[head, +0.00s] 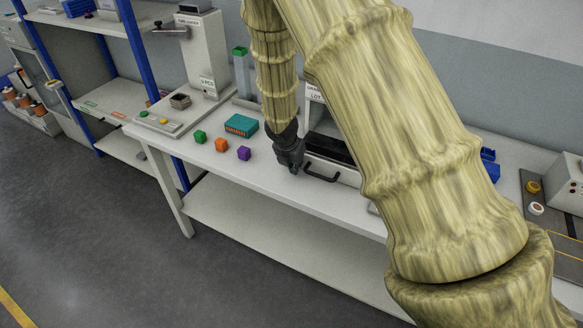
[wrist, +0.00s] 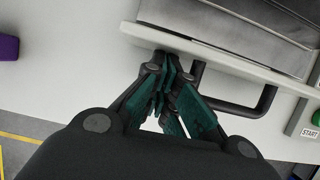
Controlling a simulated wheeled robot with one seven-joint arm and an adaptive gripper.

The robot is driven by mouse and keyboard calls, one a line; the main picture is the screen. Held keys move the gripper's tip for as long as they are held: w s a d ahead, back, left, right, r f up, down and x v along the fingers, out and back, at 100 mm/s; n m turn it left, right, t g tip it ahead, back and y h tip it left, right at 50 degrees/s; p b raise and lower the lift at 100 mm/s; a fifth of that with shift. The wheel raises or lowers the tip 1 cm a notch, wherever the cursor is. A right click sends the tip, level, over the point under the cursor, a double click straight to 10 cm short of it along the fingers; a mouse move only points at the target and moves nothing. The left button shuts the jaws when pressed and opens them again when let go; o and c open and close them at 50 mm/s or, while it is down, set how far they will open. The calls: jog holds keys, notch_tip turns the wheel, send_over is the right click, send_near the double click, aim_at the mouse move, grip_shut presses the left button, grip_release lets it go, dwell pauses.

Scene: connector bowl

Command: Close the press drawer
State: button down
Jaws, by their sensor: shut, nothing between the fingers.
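The press drawer (wrist: 226,62) has a pale front edge and a black bar handle (wrist: 240,105) in the wrist view. In the head view the drawer front (head: 338,171) and its handle (head: 322,174) show on the bench, partly hidden by my arm. The drawer appears to stand open, with its dark inside (head: 330,149) showing. My gripper (wrist: 170,70) is shut and empty, its fingertips at the drawer front beside the left end of the handle. I cannot tell whether they touch it. In the head view my gripper (head: 291,168) is left of the handle.
Green (head: 200,137), orange (head: 221,145) and purple (head: 244,153) cubes and a teal box (head: 241,125) lie left of my gripper. A green START button (wrist: 317,117) is right of the handle. The bench's front edge (head: 240,178) is clear.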

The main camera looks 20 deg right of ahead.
aim_at(310, 142)
jog(key=w+d+p, duration=0.1)
jog(key=w+d, duration=0.1)
jog(key=d, duration=0.1)
jog(key=w+d+p, duration=0.3)
jog(key=w+d, duration=0.2)
jog(key=shift+w+d, duration=0.1)
jog(key=shift+d, duration=0.25)
jog(key=shift+a+f, duration=0.1)
